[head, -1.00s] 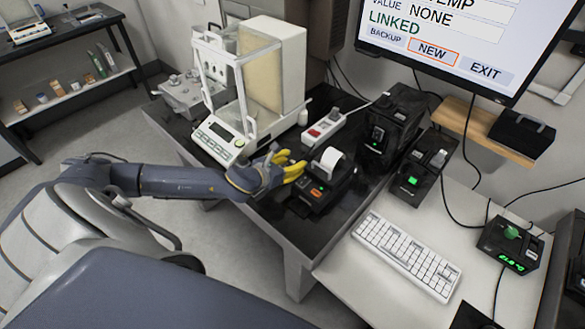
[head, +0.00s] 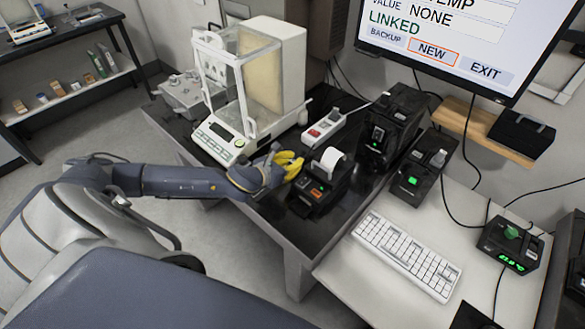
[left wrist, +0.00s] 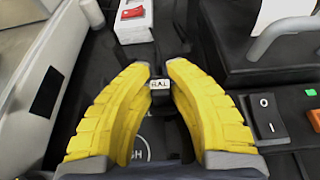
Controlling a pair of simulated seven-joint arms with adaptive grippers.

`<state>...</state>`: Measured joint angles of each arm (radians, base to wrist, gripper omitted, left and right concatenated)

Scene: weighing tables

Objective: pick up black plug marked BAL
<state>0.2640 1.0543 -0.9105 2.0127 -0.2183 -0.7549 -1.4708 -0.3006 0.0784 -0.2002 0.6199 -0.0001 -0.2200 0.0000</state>
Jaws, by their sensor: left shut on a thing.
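The black plug (left wrist: 160,95) shows in the left wrist view with a white label that reads BAL. It sits between the tips of my left gripper (left wrist: 158,82), whose yellow fingers are shut on it from both sides. In the head view my left gripper (head: 289,164) is low over the black table, between the balance and the label printer, and the plug is hidden there. My right gripper is not in view.
The white balance (head: 215,140) stands left of the gripper, and the black printer (head: 318,185) with a paper roll stands close to its right. A white power strip (head: 324,128) with a red switch lies behind. A keyboard (head: 408,252) is on the right table.

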